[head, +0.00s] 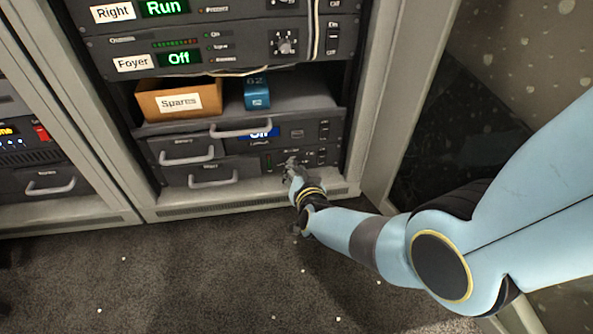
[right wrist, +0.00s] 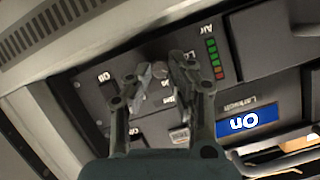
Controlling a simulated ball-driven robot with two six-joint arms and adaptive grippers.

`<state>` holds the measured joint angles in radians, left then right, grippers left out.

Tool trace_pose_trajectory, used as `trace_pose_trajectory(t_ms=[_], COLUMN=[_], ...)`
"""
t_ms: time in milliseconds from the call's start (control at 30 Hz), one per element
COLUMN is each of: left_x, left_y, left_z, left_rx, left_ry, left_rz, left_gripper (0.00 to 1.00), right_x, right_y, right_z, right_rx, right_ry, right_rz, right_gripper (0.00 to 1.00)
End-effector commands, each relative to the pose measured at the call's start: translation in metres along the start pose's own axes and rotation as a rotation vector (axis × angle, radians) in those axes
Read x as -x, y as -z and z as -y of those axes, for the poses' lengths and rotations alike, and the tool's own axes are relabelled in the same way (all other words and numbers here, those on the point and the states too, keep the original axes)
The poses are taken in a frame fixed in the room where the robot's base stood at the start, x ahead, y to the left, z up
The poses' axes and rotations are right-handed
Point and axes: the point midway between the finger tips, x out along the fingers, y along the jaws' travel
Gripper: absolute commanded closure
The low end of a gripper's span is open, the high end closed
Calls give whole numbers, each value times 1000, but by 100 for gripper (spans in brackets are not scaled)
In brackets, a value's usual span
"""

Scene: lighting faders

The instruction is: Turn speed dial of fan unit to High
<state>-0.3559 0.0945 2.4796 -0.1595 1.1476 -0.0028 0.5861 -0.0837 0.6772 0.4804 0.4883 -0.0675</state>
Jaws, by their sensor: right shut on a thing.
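The fan unit (head: 253,167) is the lowest dark panel in the open rack bay in the head view. The round grey speed dial (right wrist: 160,72) sits between the fingers of my right gripper (right wrist: 160,80). The right gripper is shut on the dial, and it also shows at the panel in the head view (head: 291,168). The fingers hide part of the dial and its labels, so its setting cannot be read. My left gripper is out of view.
Above the panel a blue display (right wrist: 247,121) reads "On". Drawer handles (head: 214,180) stick out to the left. A "Spares" box (head: 178,100) and a blue box (head: 257,93) stand on the shelf. The rack post (head: 385,110) rises at right; carpet lies in front.

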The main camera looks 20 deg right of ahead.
Motion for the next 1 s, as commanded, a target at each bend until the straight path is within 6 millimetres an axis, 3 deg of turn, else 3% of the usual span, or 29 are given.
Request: trace_pose_trajectory(t_ms=[333, 1000], left_x=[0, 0], left_y=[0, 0], left_z=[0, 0], left_rx=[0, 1], left_ry=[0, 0], left_rz=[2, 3], left_gripper=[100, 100], right_x=[0, 0], right_y=[0, -1], right_z=[-2, -5], right_rx=[-79, -497], right_ry=[32, 195], right_rz=[5, 32], right_gripper=[100, 100])
